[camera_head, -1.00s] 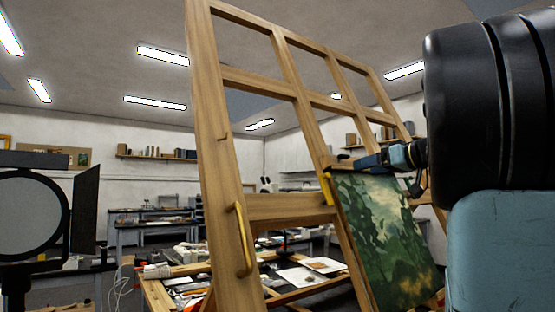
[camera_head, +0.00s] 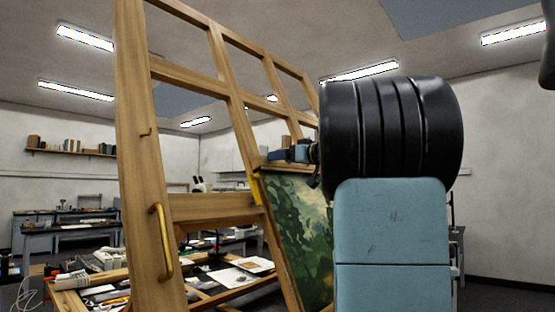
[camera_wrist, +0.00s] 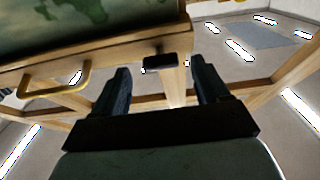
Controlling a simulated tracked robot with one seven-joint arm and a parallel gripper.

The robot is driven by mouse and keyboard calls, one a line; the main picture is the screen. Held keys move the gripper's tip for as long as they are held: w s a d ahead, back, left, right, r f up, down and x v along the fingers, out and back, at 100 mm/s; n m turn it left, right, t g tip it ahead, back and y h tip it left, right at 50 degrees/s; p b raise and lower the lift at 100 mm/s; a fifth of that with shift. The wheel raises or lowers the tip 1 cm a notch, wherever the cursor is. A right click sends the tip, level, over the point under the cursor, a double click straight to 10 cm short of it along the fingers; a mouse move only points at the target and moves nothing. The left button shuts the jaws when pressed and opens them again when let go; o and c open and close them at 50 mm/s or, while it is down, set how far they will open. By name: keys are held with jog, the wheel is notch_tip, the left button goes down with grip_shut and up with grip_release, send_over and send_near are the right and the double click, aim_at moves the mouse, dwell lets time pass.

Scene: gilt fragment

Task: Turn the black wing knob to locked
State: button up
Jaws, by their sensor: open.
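The black wing knob (camera_wrist: 160,63) shows in the wrist view as a small dark bar on the wooden frame, near the lower edge of the painting as pictured. My gripper (camera_wrist: 163,84) is open, with one dark finger on each side of the knob in that picture. Nothing is between the fingers that I can see as held, and I cannot tell how far they are from the knob. In the head view my gripper (camera_head: 284,154) is beside the upper edge of the green painting (camera_head: 306,232). The knob cannot be made out there.
A tall wooden easel frame (camera_head: 146,190) leans across the head view. A brass handle (camera_head: 161,242) is on its near post; a brass handle (camera_wrist: 58,84) shows in the wrist view. A cluttered table (camera_head: 90,290) stands behind the frame. Wall space at right is open.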

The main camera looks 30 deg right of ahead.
jog(key=shift+x, duration=1.5)
jog(key=shift+c, duration=0.4)
jog(key=c, duration=1)
